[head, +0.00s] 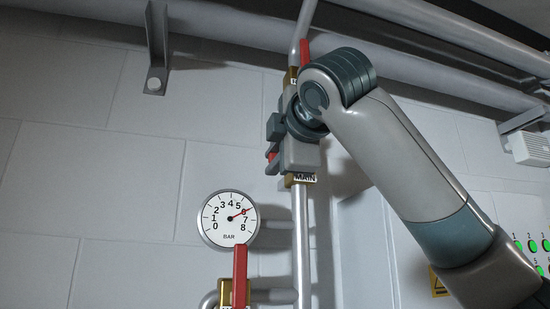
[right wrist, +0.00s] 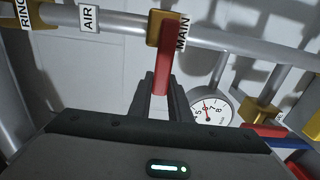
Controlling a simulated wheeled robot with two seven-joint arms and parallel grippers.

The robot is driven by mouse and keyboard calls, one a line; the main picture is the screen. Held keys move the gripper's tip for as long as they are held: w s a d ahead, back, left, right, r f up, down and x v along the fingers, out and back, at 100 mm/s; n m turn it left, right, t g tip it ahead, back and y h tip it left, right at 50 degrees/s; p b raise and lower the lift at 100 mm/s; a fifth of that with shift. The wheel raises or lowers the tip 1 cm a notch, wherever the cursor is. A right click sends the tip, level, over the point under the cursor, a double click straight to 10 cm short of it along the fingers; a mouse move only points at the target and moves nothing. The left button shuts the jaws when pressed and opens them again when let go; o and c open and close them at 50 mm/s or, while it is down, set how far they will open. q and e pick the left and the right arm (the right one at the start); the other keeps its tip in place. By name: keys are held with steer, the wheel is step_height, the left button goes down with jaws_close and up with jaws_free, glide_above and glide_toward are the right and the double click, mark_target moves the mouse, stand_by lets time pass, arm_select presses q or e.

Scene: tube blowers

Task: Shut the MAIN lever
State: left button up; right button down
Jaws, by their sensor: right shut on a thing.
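The MAIN valve, with its MAIN label (head: 304,178), is on the vertical pipe at the middle of the head view. In the right wrist view its brass body (right wrist: 165,28) and label (right wrist: 182,32) are at the top. The red MAIN lever (right wrist: 163,68) sticks out from the body, across the pipe's line, down between my fingers. My right gripper (right wrist: 161,88) is shut on this lever. In the head view the gripper (head: 274,140) covers most of the valve, and only a bit of red shows between its fingers. My left gripper is not in view.
A pressure gauge (head: 229,219) reads about 6 bar. Below it a red lever (head: 240,265) stands upright on another brass valve. A second red lever (head: 304,52) is above my gripper. AIR (right wrist: 88,18) and RING (right wrist: 26,12) labels sit along the pipe. Grey pipes run along the wall.

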steer(key=shift+a+f, duration=0.1)
steer(key=c, duration=1.6)
jaws_free()
steer(key=shift+c, duration=0.2)
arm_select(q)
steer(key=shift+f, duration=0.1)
arm_select(e)
steer(key=shift+s, duration=0.1)
